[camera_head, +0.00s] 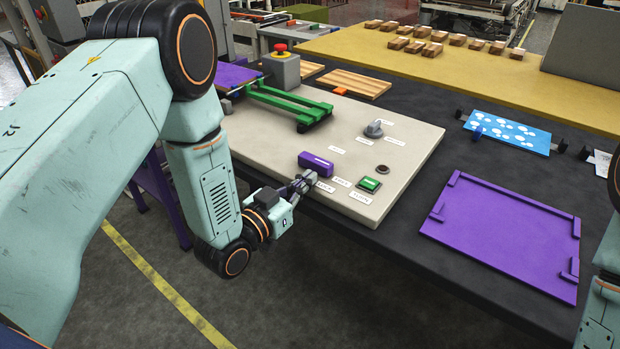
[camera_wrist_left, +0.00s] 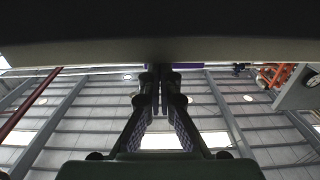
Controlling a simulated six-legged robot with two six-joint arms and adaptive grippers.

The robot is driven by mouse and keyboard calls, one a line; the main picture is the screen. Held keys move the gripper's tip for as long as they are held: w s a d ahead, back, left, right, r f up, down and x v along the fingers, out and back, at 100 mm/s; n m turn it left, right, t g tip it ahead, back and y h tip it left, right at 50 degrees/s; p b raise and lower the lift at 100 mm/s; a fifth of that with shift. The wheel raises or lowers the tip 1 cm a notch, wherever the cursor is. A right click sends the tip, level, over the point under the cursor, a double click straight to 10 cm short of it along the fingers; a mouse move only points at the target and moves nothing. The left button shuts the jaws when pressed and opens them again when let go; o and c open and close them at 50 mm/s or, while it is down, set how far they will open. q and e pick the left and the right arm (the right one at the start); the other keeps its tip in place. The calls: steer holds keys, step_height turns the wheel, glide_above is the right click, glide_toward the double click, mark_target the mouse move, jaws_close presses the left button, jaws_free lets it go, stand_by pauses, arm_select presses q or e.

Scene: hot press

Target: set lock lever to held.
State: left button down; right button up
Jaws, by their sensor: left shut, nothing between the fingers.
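A purple bar-shaped handle (camera_head: 316,164), which looks like the lock lever, sits on the beige panel (camera_head: 285,140) near its front edge, with small white labels beside it. I cannot read the labels or the lever's setting. My left gripper (camera_head: 308,179) is at the panel's front edge, just in front of the purple handle, fingers together and empty. I cannot tell whether it touches the handle. In the left wrist view the closed fingers (camera_wrist_left: 160,78) point at the panel's underside or edge, with a thin purple strip behind them. My right gripper is out of view.
The panel also carries a green button (camera_head: 370,184), a grey knob (camera_head: 374,129), a green frame (camera_head: 290,105) and a red emergency button (camera_head: 281,47). A purple tray (camera_head: 500,235) and a blue sheet (camera_head: 508,132) lie to the right on the dark table.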

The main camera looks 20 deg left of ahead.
arm_select(q)
steer(key=shift+x, duration=0.9)
steer(key=shift+y, duration=0.3)
steer(key=shift+d+n, duration=0.25)
steer(key=shift+n, duration=0.05)
steer(key=shift+y, duration=0.3)
